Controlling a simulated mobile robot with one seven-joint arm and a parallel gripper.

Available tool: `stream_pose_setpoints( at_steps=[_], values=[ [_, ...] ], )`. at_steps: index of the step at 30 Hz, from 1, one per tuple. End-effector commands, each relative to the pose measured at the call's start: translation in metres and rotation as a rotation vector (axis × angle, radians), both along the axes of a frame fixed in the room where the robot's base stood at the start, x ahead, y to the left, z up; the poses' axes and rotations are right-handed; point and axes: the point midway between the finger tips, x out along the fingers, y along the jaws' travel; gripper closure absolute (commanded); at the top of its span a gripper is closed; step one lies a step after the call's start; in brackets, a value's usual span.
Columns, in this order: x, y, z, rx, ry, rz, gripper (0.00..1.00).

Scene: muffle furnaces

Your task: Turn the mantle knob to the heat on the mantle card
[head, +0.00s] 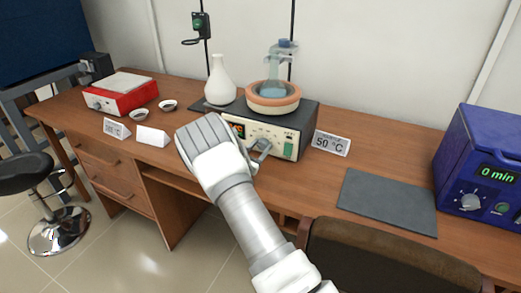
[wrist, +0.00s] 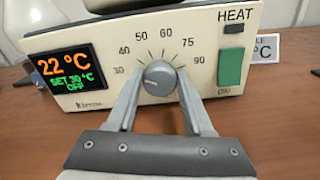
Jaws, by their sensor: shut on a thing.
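The mantle's control box (wrist: 215,45) has a grey knob (wrist: 160,78) inside a dial marked 30 to 90. The knob's pale mark seems to point left, on the 30 side. The display (wrist: 64,70) reads 22 °C, SET 30 °C, OFF. My gripper (wrist: 160,82) is shut on the knob, one finger on each side. In the head view my gripper (head: 262,148) reaches the box front and largely hides the knob. The mantle card (head: 331,143) stands right of the box and reads 50 °C; it shows partly in the wrist view (wrist: 265,48).
A flask sits in the round mantle (head: 273,98) on the box, beside a white vase-like vessel (head: 220,80). Two other cards (head: 152,136), a red hotplate (head: 121,95) and small dishes stand left. A grey mat (head: 388,202) and a blue furnace (head: 485,165) are right.

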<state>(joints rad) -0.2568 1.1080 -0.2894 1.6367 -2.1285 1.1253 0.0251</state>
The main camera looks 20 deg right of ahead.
Motion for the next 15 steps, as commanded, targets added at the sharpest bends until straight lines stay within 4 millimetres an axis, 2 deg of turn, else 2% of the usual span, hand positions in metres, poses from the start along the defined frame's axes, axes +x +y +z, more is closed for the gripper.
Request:
stream_pose_setpoints(
  at_steps=[15],
  values=[
    [-0.0013,-0.0005,-0.0071,0.336,-0.337,0.001,1.0]
  ],
)
